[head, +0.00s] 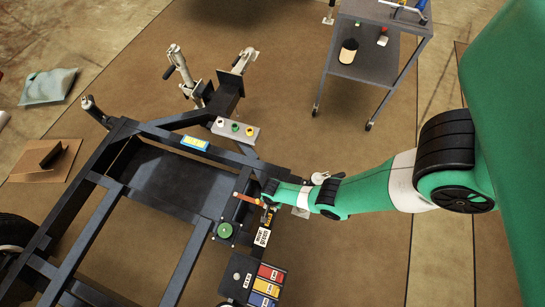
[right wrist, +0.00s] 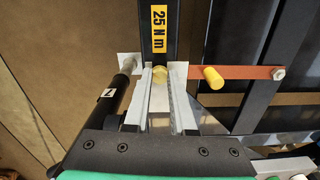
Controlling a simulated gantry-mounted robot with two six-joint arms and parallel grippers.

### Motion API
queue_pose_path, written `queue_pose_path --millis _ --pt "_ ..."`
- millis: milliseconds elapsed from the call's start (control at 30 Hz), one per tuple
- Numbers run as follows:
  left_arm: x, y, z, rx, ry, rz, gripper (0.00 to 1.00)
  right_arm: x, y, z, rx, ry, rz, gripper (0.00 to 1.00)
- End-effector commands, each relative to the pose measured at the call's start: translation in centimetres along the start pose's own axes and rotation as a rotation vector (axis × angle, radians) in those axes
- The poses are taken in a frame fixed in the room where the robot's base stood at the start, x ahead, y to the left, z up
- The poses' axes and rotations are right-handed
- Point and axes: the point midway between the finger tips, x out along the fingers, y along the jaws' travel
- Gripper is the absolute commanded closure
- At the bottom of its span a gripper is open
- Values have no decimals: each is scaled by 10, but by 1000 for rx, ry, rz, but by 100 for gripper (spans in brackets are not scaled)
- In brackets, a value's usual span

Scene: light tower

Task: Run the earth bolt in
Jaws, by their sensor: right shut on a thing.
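My right gripper (head: 266,196) reaches in from the right over the near right corner of the dark trailer frame. In the right wrist view its two grey fingers (right wrist: 160,85) are closed around a small yellow bolt head (right wrist: 160,75), of which only the top part shows. A black bar with a yellow "25 N m" label (right wrist: 159,28) lies just beyond the fingertips. Whether the bolt is seated cannot be told. My left gripper is not in view.
A black cylinder with a white tag (right wrist: 115,102) stands close left of the fingers. On the frame are a green round knob (head: 225,230) and coloured labelled blocks (head: 265,284). A metal cart (head: 372,62) stands at the back right, with bare floor between.

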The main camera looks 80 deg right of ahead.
Motion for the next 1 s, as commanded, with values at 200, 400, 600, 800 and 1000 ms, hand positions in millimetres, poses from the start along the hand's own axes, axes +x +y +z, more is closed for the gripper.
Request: queue_pose_path --millis 200,400,600,800,1000 --pt "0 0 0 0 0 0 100 -1 -2 0 204 0 -1 100" --pt "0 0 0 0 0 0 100 -1 -3 0 383 -1 -1 100" --pt "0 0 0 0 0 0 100 -1 -3 0 525 -1 -1 100" --pt "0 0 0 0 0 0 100 -1 -4 -1 617 -1 -1 100" --pt "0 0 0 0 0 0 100 -1 -4 -1 660 -1 0 100"
